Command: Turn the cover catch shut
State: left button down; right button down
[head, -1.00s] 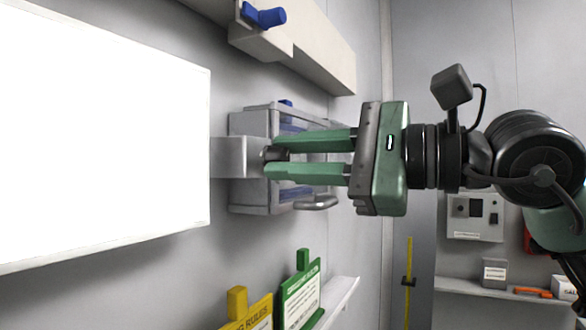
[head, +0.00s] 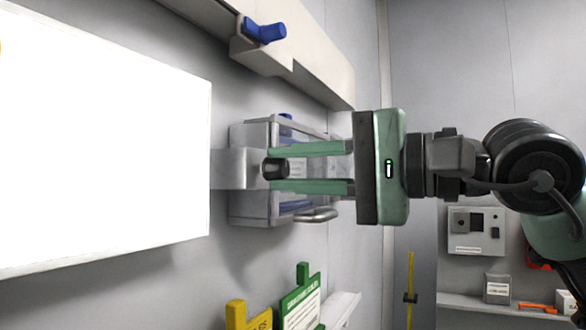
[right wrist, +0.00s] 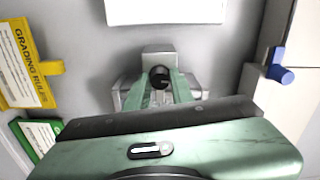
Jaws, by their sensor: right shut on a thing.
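A dark round knob (head: 276,169), apparently the cover catch, sits at the end of a grey metal block (head: 232,168) on the wall. In the right wrist view the knob (right wrist: 159,74) shows between my fingertips. My right gripper (head: 274,170) is shut on it, one green finger above and one below, pointing left in the head view. Behind the fingers is a grey-framed case with a clear cover (head: 250,208) and a grey bar handle (head: 316,216); my fingers hide part of it. I cannot tell whether the cover is latched. My left gripper is not in view.
A bright white panel (head: 105,150) stands close to the left of the block. A pale rail with a blue knob (head: 266,32) runs above. Green (head: 300,305) and yellow (head: 240,318) cards stand below. Free room lies right of the case, around my arm.

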dwell(0.5)
jog(key=c, duration=1.2)
grip_release()
jog(key=b+v, duration=0.2)
jog(key=v, duration=0.5)
jog(key=shift+s+d, duration=0.2)
jog(key=shift+d, duration=0.1)
